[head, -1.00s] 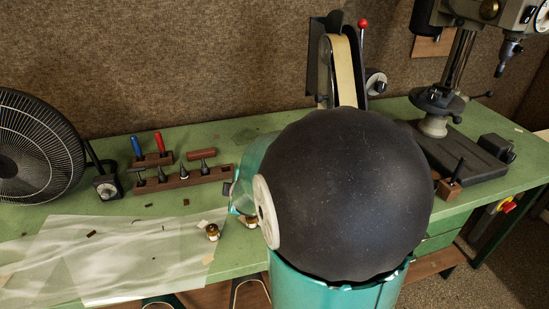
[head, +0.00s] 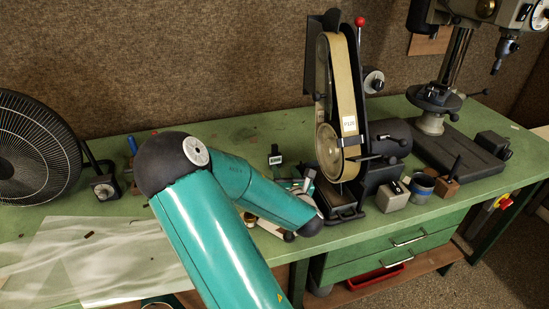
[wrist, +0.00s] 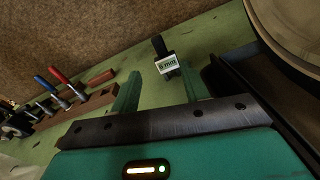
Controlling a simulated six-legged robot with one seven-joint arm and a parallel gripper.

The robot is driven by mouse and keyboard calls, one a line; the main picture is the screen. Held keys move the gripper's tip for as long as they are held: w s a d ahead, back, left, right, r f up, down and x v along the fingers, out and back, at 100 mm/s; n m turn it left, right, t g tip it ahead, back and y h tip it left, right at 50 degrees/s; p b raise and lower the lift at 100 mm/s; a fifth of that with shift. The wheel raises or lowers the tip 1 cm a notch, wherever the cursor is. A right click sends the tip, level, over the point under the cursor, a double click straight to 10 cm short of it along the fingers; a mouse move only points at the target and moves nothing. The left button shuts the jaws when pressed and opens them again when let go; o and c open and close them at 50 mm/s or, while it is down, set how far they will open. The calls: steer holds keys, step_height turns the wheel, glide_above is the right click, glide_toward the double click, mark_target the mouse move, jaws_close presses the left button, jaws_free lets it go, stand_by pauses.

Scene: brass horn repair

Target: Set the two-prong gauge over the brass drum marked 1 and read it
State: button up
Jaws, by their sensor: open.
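The gauge (wrist: 166,63) is a small black block with a pale readout face, standing on the green bench in the wrist view. It also shows in the head view (head: 275,158), left of the belt sander. Its prongs cannot be made out. My gripper (wrist: 160,86) is open and empty, with its two teal fingers apart. The gauge appears beyond the fingertips, between them in the picture and not held. A small brass piece (head: 249,217) shows partly behind my arm in the head view; no mark is readable, so I cannot tell whether it is drum 1.
The belt sander (head: 338,110) stands close to the right of my gripper. A tool rack with screwdrivers (wrist: 75,100) is on the left in the wrist view.

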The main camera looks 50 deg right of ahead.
mark_target(275, 147)
steer(key=shift+s+r+n+t, duration=0.15)
steer(key=shift+n+t, duration=0.1)
steer(key=shift+n, duration=0.3)
steer(key=shift+s+r+n+t, duration=0.1)
steer(key=shift+n+t, duration=0.15)
steer(key=shift+n, duration=0.3)
steer(key=shift+w+d+r+n, duration=0.1)
steer(key=shift+w+n, duration=0.1)
steer(key=shift+n, duration=0.1)
steer(key=x, duration=0.8)
steer(key=shift+x, duration=2.7)
jaws_close()
